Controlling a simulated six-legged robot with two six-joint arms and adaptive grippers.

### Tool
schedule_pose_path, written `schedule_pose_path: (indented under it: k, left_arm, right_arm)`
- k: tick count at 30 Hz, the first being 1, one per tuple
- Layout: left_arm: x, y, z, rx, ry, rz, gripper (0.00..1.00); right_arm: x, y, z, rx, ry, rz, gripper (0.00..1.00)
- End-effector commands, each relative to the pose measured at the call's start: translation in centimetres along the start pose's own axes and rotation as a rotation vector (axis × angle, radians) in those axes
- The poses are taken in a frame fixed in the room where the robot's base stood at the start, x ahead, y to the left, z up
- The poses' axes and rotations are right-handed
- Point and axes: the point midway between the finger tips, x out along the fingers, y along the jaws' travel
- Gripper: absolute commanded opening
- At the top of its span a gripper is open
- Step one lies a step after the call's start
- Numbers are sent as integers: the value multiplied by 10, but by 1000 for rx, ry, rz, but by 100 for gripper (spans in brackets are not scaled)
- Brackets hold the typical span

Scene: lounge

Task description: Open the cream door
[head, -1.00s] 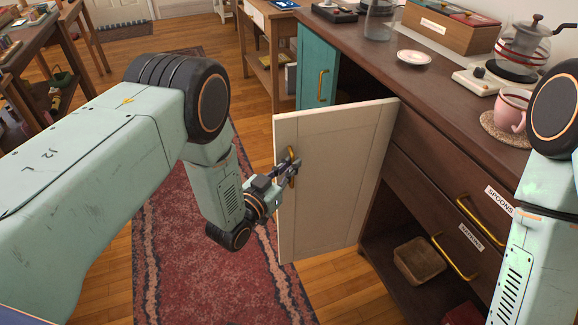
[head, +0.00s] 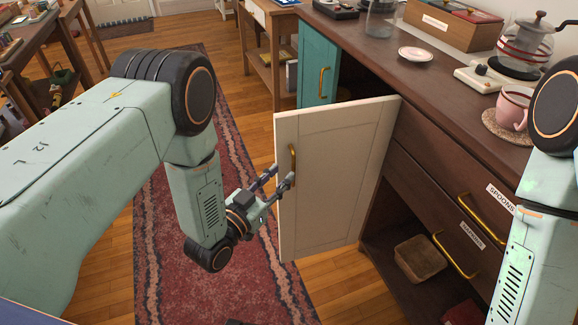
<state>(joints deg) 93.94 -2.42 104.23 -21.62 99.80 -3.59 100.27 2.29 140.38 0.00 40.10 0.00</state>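The cream door (head: 335,185) stands swung out from the dark wood counter, with the dark cupboard interior showing beside it. Its brass handle (head: 292,165) is upright near the door's left edge. My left gripper (head: 281,177) is just left of and below the handle, with its two fingers spread and nothing between them. The fingers look clear of the handle, though one tip is close to the door's edge. My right arm comes in at the right edge, and its gripper is out of the picture.
A teal door (head: 312,72) with a brass handle is behind the cream door. Drawers (head: 440,205) with brass pulls are to the right, and a basket (head: 420,258) sits on the low shelf. A red rug (head: 200,270) covers open floor at left.

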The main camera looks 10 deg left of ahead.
Motion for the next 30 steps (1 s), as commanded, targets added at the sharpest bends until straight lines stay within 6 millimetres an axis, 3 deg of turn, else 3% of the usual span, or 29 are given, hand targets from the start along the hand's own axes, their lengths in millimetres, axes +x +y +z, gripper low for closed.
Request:
schedule_pose_path:
  k: [3,10,30]
  left_arm:
    - [-25,-1,1,-3,-3,-2,32]
    - [-54,-1,0,-2,1,-1,32]
    - [-61,0,1,-4,-3,2,32]
  right_arm:
    - [0,0,0,0,0,0,40]
    - [0,0,0,0,0,0,40]
    - [0,0,0,0,0,0,40]
